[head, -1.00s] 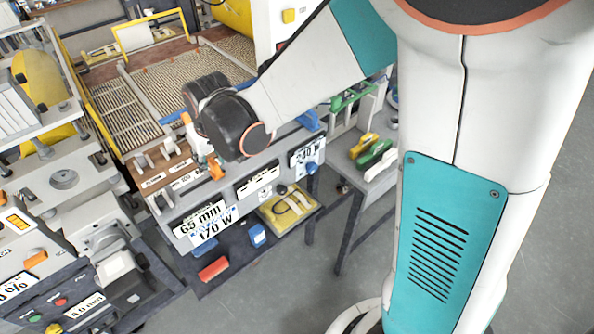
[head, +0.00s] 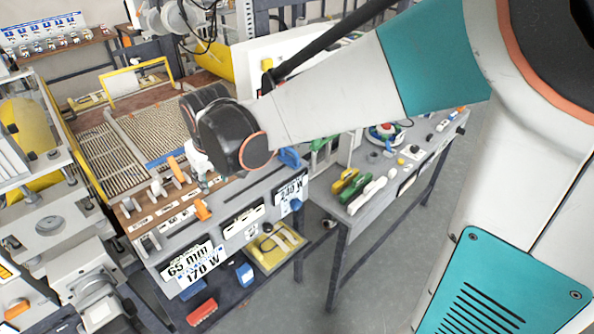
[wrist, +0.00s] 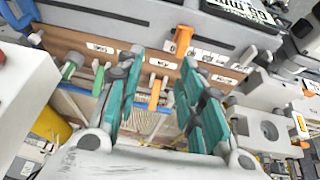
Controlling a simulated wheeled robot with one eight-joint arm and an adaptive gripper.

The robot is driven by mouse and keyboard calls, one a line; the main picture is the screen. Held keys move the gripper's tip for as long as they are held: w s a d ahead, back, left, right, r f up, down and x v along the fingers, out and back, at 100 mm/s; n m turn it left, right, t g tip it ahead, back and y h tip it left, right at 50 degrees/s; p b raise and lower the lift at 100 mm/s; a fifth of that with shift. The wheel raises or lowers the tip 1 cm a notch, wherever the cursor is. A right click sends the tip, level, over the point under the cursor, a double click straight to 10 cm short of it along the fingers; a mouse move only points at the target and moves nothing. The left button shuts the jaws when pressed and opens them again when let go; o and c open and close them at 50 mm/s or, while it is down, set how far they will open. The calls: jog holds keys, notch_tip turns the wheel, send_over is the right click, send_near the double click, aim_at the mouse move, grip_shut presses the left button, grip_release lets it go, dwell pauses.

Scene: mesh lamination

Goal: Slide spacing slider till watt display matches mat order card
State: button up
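The front panel carries a display reading 65 mm (head: 188,260) and, below it, a plate reading 170 W (head: 201,273). Another white card (head: 290,193) at the panel's right end shows a watt figure too small to read surely. An orange handle (head: 202,209) stands on the panel's upper edge; it also shows in the wrist view (wrist: 182,40). A second orange lever (wrist: 155,95) shows between my gripper's fingers. My gripper (wrist: 158,68) is open, its teal fingers apart above the labelled wooden strip. I cannot tell which handle is the spacing slider. My wrist hides the fingers in the head view.
Several small levers line the wooden strip (head: 160,213). A grey side table (head: 390,175) holds tools at right. Floor between is clear.

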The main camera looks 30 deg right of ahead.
jog(key=s+d+f+m+b, duration=0.1)
jog(key=s+d+f+b, duration=0.1)
jog(key=s+d+b, duration=0.3)
jog(key=s+d+f+m+t+b, duration=0.1)
jog(key=s+d+f+b, duration=0.2)
jog(key=s, duration=1)
jog(key=shift+d+t+b, duration=0.3)
jog(key=shift+d+b, duration=0.6)
jog(key=shift+d, duration=0.05)
jog(key=shift+r, duration=0.1)
